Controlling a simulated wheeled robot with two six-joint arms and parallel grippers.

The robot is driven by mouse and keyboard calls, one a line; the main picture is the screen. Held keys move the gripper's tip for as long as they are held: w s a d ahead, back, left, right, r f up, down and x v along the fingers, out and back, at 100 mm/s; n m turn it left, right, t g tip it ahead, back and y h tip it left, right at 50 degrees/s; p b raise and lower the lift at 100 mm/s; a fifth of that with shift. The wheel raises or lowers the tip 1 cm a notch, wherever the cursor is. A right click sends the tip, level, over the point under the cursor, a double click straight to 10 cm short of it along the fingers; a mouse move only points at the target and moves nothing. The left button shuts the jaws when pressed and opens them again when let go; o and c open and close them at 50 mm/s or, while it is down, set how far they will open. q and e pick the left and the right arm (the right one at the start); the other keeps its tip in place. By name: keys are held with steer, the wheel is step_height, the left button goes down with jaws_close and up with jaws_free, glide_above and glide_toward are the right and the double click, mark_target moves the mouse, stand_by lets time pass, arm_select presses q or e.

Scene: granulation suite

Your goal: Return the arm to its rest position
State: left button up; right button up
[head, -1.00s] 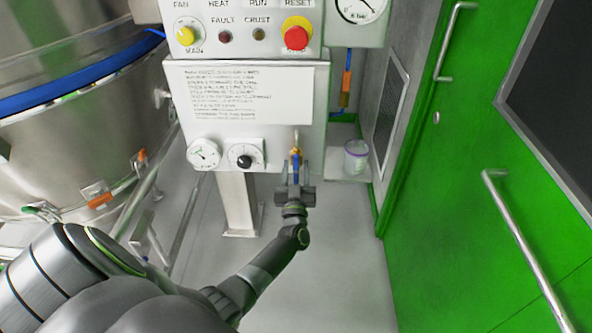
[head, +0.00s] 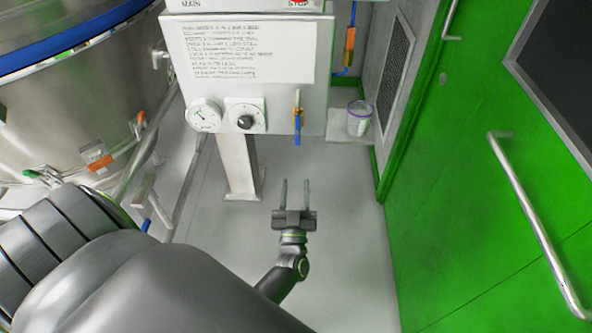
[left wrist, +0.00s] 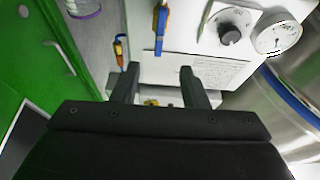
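My left gripper (head: 294,190) is open and empty, with its two fingers apart, over the grey floor in front of the control panel (head: 315,100). Its fingers also show in the left wrist view (left wrist: 158,85). The blue-handled valve (head: 298,125) hangs at the panel's lower right, handle pointing down, apart from the fingertips. The valve also shows in the left wrist view (left wrist: 161,30). My right gripper is in neither view.
A steel vessel (head: 70,120) with a blue band stands at the left. A green door (head: 450,190) with a long handle (head: 525,210) is at the right. A clear tub (head: 359,118) sits on a small shelf beside the panel. The floor (head: 340,240) below is clear.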

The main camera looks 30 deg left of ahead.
arm_select(q)
steer(key=shift+s+d+f, duration=0.1)
steer(key=shift+s+d, duration=0.1)
steer(key=shift+s, duration=0.05)
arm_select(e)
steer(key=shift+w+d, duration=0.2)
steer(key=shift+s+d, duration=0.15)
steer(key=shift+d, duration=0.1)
arm_select(q)
steer(key=s+d+f+m+g+h+p, duration=0.1)
steer(key=s+f+m+g+h+p, duration=0.3)
steer(key=s+f, duration=0.5)
steer(key=s+d+f+m+g+h+p, duration=0.15)
steer(key=s+f+g+h+p, duration=0.35)
steer(key=f, duration=0.7)
steer(key=s+a+f+g+h+p, duration=0.1)
steer(key=s+a+f+g, duration=0.1)
steer(key=s, duration=1)
steer(key=s+a+f+g+p, duration=0.1)
steer(key=s+f+g, duration=0.4)
steer(key=s, duration=0.8)
steer(key=shift+a+f+g+h+p, duration=0.3)
steer(key=shift+a+g+h, duration=0.1)
steer(key=shift+a+g, duration=0.4)
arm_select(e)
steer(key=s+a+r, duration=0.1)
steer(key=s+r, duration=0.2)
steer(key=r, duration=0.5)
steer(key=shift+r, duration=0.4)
